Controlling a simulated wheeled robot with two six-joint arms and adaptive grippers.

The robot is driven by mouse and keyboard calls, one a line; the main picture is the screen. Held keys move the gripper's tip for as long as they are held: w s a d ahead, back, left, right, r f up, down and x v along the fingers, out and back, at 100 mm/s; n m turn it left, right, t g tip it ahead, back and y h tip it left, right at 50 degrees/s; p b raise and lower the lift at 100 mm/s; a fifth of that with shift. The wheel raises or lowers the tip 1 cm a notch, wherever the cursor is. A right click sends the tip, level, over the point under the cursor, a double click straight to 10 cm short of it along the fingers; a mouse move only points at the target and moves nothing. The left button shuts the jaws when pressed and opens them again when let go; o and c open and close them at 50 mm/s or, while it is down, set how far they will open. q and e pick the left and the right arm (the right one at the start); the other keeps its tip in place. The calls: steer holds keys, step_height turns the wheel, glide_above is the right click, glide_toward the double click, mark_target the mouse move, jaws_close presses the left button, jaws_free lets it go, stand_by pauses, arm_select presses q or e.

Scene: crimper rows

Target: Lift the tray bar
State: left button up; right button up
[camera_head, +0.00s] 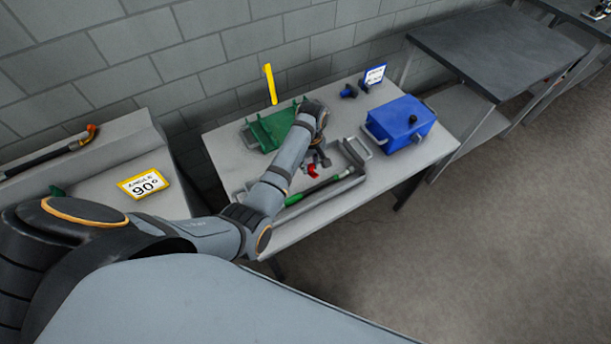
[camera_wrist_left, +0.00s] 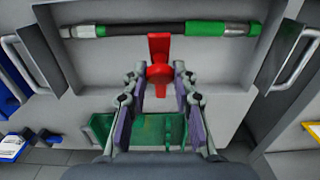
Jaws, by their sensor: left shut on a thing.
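The bar (camera_head: 322,187), dark with green sections and metal ends, lies across the grey tray (camera_head: 349,157). It also shows in the left wrist view (camera_wrist_left: 150,30), running left to right near the top. A red handle (camera_wrist_left: 159,72) with a rounded knob meets the bar near its middle. My left gripper (camera_head: 319,159) is over the tray, partly hidden by its own wrist in the head view. In the left wrist view its fingers (camera_wrist_left: 159,76) are on both sides of the red knob, shut on it. I cannot tell any gap under the bar. My right gripper is not in view.
A green fixture (camera_head: 268,131) stands behind the tray, with a yellow upright strip (camera_head: 270,83) by it. A blue box (camera_head: 402,123) with handles is to the right. An "Angle 90°" sign (camera_head: 145,184) lies left. A dark-topped table (camera_head: 495,50) stands far right.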

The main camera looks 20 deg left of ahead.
arm_select(q)
steer(key=shift+w+a+r+p, duration=0.4)
steer(key=shift+w+a+r, duration=0.2)
steer(key=shift+r, duration=0.2)
steer(key=shift+w+a+r+p, duration=0.15)
steer(key=shift+w+a+r, duration=0.2)
steer(key=shift+a, duration=0.15)
steer(key=shift+w+a+r+p, duration=0.15)
steer(key=shift+w+a+r, duration=0.1)
steer(key=shift+a+r, duration=0.15)
steer(key=shift+w+a+r, duration=0.6)
steer(key=shift+w+a, duration=0.15)
steer(key=shift+a, duration=0.15)
steer(key=shift+w+a+r, duration=0.6)
steer(key=shift+w+a, duration=0.1)
steer(key=shift+a, duration=0.15)
